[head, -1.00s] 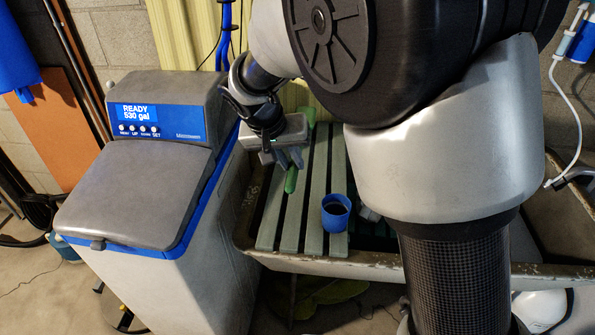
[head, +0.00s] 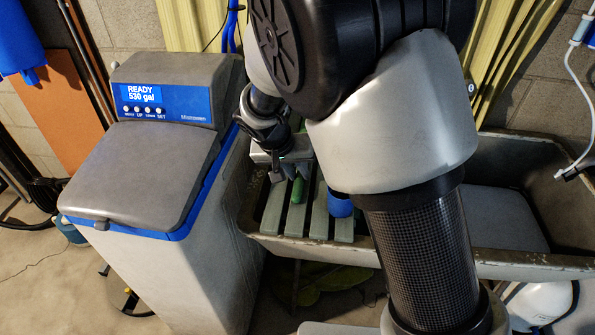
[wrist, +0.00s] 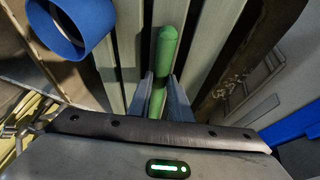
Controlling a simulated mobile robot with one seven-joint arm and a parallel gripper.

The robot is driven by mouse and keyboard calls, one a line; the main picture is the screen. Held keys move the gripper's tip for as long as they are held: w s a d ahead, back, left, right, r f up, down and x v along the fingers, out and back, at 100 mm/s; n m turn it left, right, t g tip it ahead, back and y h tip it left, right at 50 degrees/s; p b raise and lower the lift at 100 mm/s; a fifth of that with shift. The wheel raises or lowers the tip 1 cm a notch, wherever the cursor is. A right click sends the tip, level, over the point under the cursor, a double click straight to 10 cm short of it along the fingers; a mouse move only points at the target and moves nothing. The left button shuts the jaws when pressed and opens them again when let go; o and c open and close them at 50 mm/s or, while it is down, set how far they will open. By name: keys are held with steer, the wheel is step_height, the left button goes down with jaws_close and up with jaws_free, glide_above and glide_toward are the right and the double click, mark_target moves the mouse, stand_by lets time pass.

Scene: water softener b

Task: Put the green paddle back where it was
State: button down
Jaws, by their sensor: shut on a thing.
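The green paddle (head: 298,190) is over the pale slatted rack on the basin, near its left end. In the head view only a rounded green end shows, below my gripper (head: 287,172). In the wrist view the green handle (wrist: 166,48) runs between the two grey fingers of my gripper (wrist: 160,88), which are shut on it. The rest of the paddle is hidden by the gripper and arm. I cannot tell whether the paddle touches the slats (head: 319,215) or hangs just above them.
A blue cup (head: 340,205) stands on the slats to the right, partly hidden by my arm; it also shows in the wrist view (wrist: 70,25). The water softener (head: 150,170) stands close on the left. The stone basin (head: 500,262) extends right.

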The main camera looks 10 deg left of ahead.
steer(key=c, duration=1.6)
jaws_free()
steer(key=shift+s+a+r+p, duration=0.1)
steer(key=shift+a+r+p, duration=0.05)
steer(key=shift+r+p, duration=0.2)
steer(key=p+v, duration=0.1)
steer(key=v, duration=1)
steer(key=s+d+r+y, duration=0.1)
steer(key=s+d+r, duration=0.25)
steer(key=d, duration=0.45)
steer(key=s+d+r+y, duration=0.1)
steer(key=s+d+r, duration=0.2)
steer(key=d+r, duration=0.3)
steer(key=shift+t, duration=0.5)
steer(key=s+d, duration=0.3)
steer(key=s, duration=0.1)
steer(key=s+d, duration=0.3)
steer(key=s, duration=0.1)
steer(key=s+d, duration=0.3)
steer(key=s, duration=0.1)
steer(key=shift+d+r, duration=0.15)
steer(key=shift+r, duration=0.25)
